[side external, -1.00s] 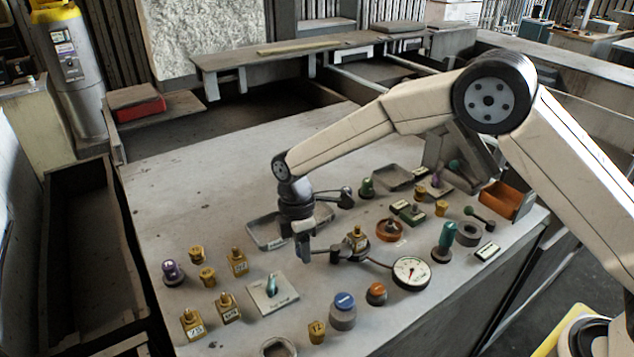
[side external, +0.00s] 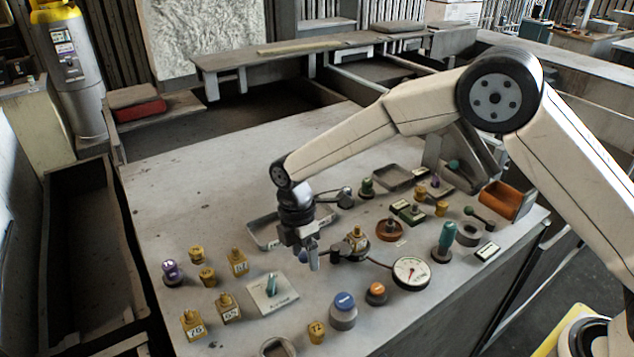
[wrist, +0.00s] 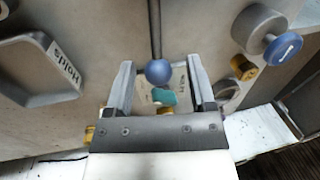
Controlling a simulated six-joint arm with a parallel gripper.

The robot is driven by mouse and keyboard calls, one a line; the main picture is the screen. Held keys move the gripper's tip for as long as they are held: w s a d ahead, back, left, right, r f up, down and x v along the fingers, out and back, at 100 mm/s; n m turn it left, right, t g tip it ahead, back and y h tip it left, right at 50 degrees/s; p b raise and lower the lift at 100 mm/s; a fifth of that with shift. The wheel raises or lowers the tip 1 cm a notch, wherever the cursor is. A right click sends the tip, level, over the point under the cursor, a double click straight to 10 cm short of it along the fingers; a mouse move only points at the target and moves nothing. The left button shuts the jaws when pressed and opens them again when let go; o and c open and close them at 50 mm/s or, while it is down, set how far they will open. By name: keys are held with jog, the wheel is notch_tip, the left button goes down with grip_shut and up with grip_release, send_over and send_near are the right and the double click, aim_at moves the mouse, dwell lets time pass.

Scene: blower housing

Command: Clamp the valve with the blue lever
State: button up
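A brass valve (side external: 356,236) stands upright in a dark fixture in the middle of the bench. A lever with a blue ball knob (side external: 303,256) reaches out from the fixture to the left. My gripper (side external: 311,262) points down at the knob. In the wrist view, the blue knob (wrist: 158,71) sits between the two spread fingers, with a visible gap on each side. The grey lever rod (wrist: 155,28) runs away from the knob to the top edge. The fingers are open and hold nothing. The clamp's pressing end is too small to make out.
A dial gauge (side external: 411,272) lies right of the valve. A white plate with a teal handle (side external: 272,286), a blue-topped knob (side external: 344,302) and an orange-topped knob (side external: 376,290) stand in front. A shallow tray (side external: 262,236) lies behind my gripper. The back left bench is clear.

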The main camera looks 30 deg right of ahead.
dwell(0.3)
notch_tip(320, 180, up, 8)
jog(key=w, duration=0.1)
jog(key=shift+w+f, duration=0.15)
jog(key=shift+w, duration=0.1)
dwell(0.3)
jog(key=s+d+f+m+t, duration=0.1)
jog(key=s+d+m+t, duration=0.3)
jog(key=s+d+m, duration=1.4)
jog(key=shift+s+d+f+t, duration=0.25)
jog(key=shift+s+d+t, duration=0.25)
jog(key=shift+d, duration=0.75)
